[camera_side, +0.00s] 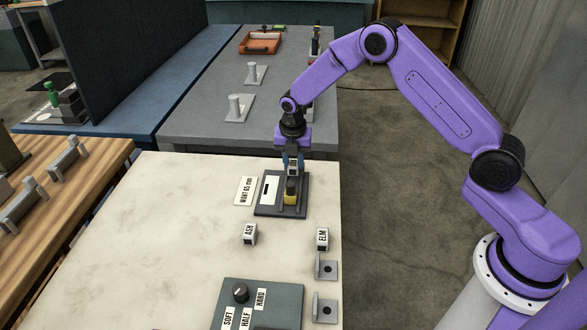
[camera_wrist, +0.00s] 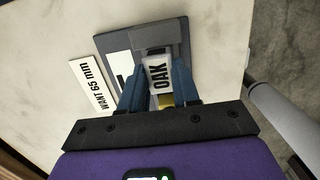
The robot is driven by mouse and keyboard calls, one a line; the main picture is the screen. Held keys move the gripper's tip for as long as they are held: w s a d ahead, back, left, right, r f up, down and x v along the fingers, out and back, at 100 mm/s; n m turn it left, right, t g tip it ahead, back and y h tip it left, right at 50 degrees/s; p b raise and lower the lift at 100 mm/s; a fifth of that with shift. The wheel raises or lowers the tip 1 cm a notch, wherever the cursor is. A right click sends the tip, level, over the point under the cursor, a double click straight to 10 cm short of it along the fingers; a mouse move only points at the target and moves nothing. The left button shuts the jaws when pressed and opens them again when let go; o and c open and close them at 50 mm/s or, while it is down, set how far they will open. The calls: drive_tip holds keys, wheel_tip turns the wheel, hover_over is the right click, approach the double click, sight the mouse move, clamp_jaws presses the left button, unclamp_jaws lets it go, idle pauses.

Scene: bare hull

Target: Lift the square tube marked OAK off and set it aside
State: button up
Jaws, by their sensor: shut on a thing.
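The square tube marked OAK (camera_wrist: 157,74) is between the two blue fingers of my gripper (camera_wrist: 160,88) in the wrist view, its label facing the camera. In the side view my gripper (camera_side: 292,170) points down over a dark base plate (camera_side: 266,208) and is shut on the tube (camera_side: 293,166). A yellow piece (camera_side: 291,191) is below the tube on the plate; it also shows in the wrist view (camera_wrist: 167,101). Whether the tube touches anything below is hidden by the fingers.
A "WANT 65 mm" card (camera_side: 246,191) lies left of the plate. Tubes marked ASH (camera_side: 250,235) and ELM (camera_side: 322,240) stand nearer the camera. Two grey brackets (camera_side: 326,269) and a dial box (camera_side: 262,292) are in front. The pale table's left side (camera_side: 150,230) is clear.

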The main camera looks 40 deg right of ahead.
sight(293, 163)
wheel_tip(293, 163, up, 14)
drive_tip(key=s+a+f+n, duration=0.2)
drive_tip(key=s+a+n, duration=0.1)
drive_tip(key=s, duration=0.6)
drive_tip(key=s+a+f+n+y, duration=0.1)
drive_tip(key=s+a+f+n, duration=0.15)
drive_tip(key=s, duration=0.65)
drive_tip(key=s+a+f+n, duration=0.1)
drive_tip(key=s+a+n, duration=0.3)
drive_tip(key=s, duration=0.5)
drive_tip(key=shift+m, duration=0.25)
drive_tip(key=w+a+f, duration=0.1)
drive_tip(key=w+f, duration=0.2)
drive_tip(key=w, duration=0.1)
drive_tip(key=w+a+f, duration=0.2)
drive_tip(key=w+f, duration=0.1)
drive_tip(key=w+a+f, duration=0.2)
drive_tip(key=w+f, duration=0.1)
drive_tip(key=w, duration=0.1)
drive_tip(key=shift+w+f, duration=0.4)
drive_tip(key=shift+f, duration=0.05)
drive_tip(key=shift+w+f, duration=0.15)
drive_tip(key=shift+f, duration=1.55)
drive_tip(key=shift+f, duration=0.15)
